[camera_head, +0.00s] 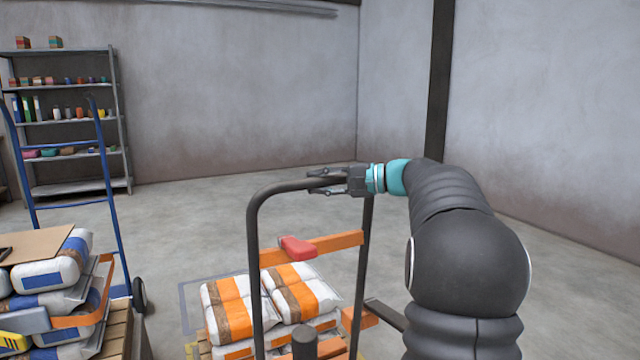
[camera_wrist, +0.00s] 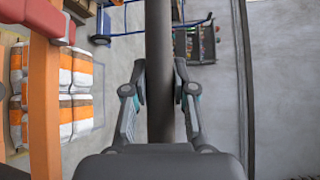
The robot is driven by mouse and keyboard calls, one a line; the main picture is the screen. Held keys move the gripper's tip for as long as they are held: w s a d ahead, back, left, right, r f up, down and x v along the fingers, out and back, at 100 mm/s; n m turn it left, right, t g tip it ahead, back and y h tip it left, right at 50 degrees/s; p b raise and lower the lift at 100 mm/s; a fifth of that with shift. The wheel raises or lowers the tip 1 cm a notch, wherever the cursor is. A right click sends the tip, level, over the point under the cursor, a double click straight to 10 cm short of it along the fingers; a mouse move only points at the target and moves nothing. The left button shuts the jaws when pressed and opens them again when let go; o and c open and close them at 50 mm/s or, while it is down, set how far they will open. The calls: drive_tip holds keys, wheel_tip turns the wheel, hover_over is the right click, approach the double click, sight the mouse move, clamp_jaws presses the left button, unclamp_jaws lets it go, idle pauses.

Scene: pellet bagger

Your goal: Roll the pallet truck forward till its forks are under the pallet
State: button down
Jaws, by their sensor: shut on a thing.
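The pallet truck's black handle frame (camera_head: 253,250) rises in front of me, with an orange crossbar (camera_head: 335,243) and a red lever (camera_head: 297,248) on it. My gripper (camera_head: 325,182) is shut on the top bar of the handle at its right part. In the wrist view the dark bar (camera_wrist: 160,80) runs between the two fingers of my gripper (camera_wrist: 160,92). The pallet (camera_head: 205,344) shows a little at the left of its load of white and orange bags (camera_head: 290,292), beyond the handle frame. The forks are hidden, so I cannot tell where they are relative to the pallet.
A second stack of bags (camera_head: 50,268) on a wooden pallet (camera_head: 118,322) stands at the left. A blue hand truck (camera_head: 112,200) is beside it. Shelves (camera_head: 80,120) stand at the back wall. The floor (camera_head: 520,240) at the right is clear.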

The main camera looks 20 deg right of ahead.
drive_tip(key=shift+w, duration=0.25)
drive_tip(key=c, duration=0.9)
unclamp_jaws()
drive_tip(key=v, duration=1.2)
